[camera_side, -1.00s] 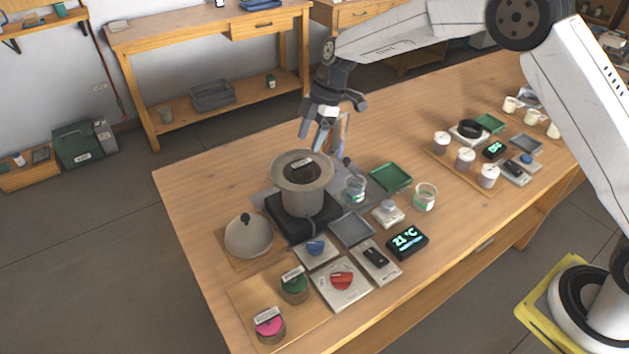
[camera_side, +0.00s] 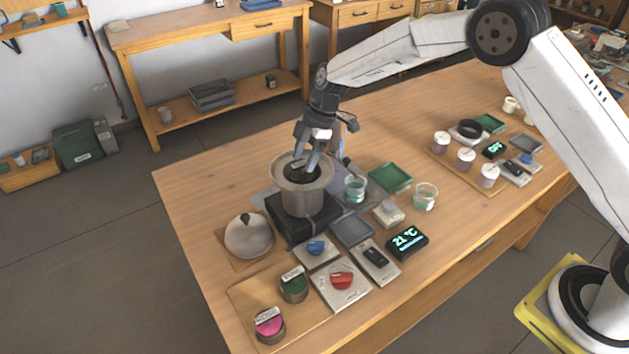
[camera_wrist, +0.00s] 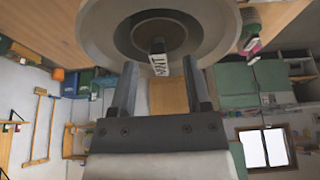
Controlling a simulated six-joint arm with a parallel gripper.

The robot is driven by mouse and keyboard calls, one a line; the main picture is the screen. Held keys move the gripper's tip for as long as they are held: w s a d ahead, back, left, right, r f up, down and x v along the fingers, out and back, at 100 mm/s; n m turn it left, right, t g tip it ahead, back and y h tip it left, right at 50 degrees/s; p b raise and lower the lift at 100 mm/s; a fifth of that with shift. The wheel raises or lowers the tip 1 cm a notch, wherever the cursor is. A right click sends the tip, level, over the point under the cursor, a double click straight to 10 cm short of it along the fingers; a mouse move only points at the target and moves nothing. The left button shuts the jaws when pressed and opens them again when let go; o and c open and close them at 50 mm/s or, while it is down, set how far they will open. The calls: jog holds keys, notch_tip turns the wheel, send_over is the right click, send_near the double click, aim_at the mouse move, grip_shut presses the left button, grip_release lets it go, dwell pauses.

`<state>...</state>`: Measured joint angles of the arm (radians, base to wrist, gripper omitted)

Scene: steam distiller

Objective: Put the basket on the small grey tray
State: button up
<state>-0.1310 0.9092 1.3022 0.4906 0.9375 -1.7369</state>
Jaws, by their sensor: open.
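The steel pot (camera_side: 301,196) stands on a black hotplate near the table's left side. The dark basket (camera_side: 293,169) sits inside its mouth, partly hidden by my fingers. In the wrist view the basket (camera_wrist: 150,32) shows as a dark disc in the wide pot rim, with a white lettered tag (camera_wrist: 158,65) on its upright handle. My gripper (camera_side: 307,169) is open and points down at the pot mouth. In the wrist view its fingers (camera_wrist: 160,67) are on either side of the tag, with gaps. A small grey tray (camera_side: 352,229) lies empty just right of the hotplate.
The domed lid (camera_side: 249,236) lies left of the pot. Glass beakers (camera_side: 355,189), a green tray (camera_side: 391,178) and a temperature display (camera_side: 407,242) are to the right. Knob units and jars stand in front. Another grey tray (camera_side: 525,144) lies far right.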

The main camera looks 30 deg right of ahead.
aim_at(302, 175)
jog(key=shift+x, duration=1.4)
grip_shut()
